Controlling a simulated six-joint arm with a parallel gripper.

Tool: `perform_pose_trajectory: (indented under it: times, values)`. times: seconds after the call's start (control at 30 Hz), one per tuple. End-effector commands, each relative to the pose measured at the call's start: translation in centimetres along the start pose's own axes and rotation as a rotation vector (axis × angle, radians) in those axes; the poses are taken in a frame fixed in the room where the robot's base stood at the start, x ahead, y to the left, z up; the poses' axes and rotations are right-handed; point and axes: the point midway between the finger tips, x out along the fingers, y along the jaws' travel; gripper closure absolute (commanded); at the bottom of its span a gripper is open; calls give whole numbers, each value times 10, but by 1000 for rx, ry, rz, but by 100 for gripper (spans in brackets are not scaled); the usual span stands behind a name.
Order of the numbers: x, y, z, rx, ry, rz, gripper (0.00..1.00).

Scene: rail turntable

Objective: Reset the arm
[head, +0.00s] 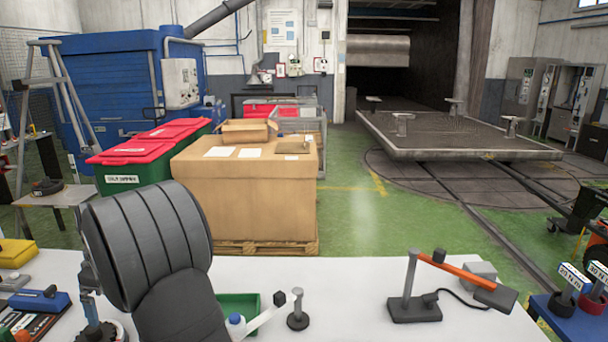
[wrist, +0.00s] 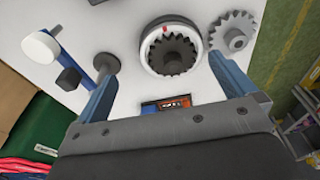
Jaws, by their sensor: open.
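My gripper (wrist: 163,68) shows in the wrist view with its two blue fingers spread wide and nothing between them. It is above the white table (wrist: 195,85). A white ring with a dark toothed inside and a red mark (wrist: 148,62) lies beyond the fingertips, apart from them. A grey toothed gear (wrist: 233,33) lies to its right. In the head view my dark arm stands at the left over the table (head: 345,275) and hides most of the gripper.
A post with a white-capped arm (wrist: 107,63) stands near the left finger. A green tray (head: 238,302) sits behind my arm. A stand with an orange bar (head: 455,268) is at the table's right. A blue rack (head: 565,325) stands far right. The table's middle is clear.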

Motion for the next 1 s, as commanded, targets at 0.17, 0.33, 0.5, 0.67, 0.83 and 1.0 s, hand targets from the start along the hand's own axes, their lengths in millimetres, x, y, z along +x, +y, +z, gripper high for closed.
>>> perform_pose_trajectory:
  times: [0.17, 0.33, 0.5, 0.67, 0.83, 1.0]
  values:
    - [13, -24, -28, 1, -2, -1, 0]
    - [24, -46, -51, 7, -2, 1, 0]
    - [35, -70, -73, 13, 0, 1, 0]
    - [51, -89, -92, 17, -1, 1, 0]
    - [72, -106, -114, 16, 0, 1, 0]
    - [93, -122, -134, 16, -1, 2, 0]
